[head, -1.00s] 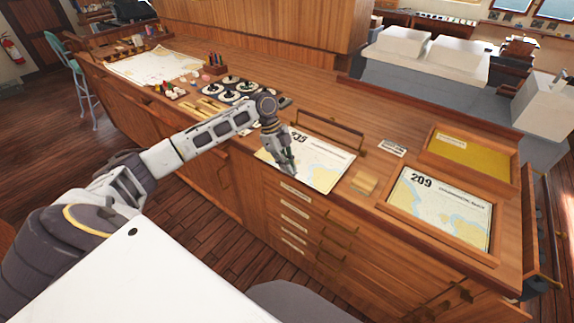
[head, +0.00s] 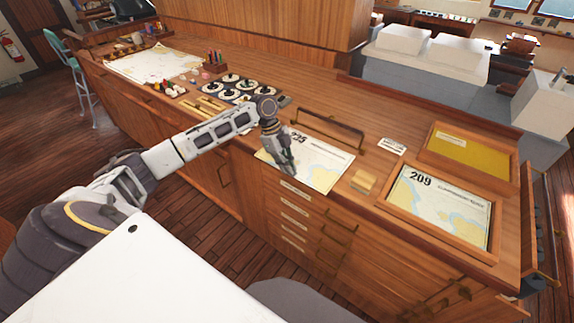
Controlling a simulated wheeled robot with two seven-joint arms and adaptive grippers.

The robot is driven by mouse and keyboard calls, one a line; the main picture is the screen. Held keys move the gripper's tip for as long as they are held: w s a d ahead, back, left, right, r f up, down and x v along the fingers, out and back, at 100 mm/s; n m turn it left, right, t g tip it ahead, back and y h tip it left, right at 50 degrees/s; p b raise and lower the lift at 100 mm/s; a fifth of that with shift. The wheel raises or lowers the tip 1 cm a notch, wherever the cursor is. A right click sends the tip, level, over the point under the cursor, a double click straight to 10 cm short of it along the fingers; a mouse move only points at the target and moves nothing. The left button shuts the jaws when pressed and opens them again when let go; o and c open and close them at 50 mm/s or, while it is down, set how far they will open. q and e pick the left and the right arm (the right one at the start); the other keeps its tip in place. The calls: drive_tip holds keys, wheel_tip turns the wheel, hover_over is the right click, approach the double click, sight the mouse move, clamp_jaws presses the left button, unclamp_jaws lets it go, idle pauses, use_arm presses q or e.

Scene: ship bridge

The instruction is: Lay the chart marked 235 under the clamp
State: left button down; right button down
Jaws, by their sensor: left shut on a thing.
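A chart (head: 322,165) in pale yellow and blue lies on the wooden counter near its front edge, above the drawers. Its bold number is small and partly covered by my gripper, but seems to read 235. My left gripper (head: 287,168) points down at the chart's left front part and is shut on it; the exact grip on the paper is hard to see. A dark-framed hinged bar (head: 328,126), which looks like the clamp, stands raised just behind the chart, with the chart's far edge close to it. My right gripper is not in view.
A chart marked 209 (head: 438,205) lies in a wooden tray at right. A yellow-lined tray (head: 468,158), a small wooden block (head: 363,182) and a white label card (head: 392,146) are nearby. Round dark instruments (head: 240,88) and another chart (head: 150,65) lie left.

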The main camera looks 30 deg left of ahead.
use_arm(q)
drive_tip(key=shift+f, duration=0.35)
idle(0.8)
drive_tip(key=c, duration=1.6)
unclamp_jaws()
drive_tip(key=shift+o, duration=0.2)
drive_tip(key=shift+r, duration=0.15)
drive_tip(key=v, duration=1.1)
drive_tip(key=shift+a+r, duration=0.2)
drive_tip(key=shift+r, duration=0.15)
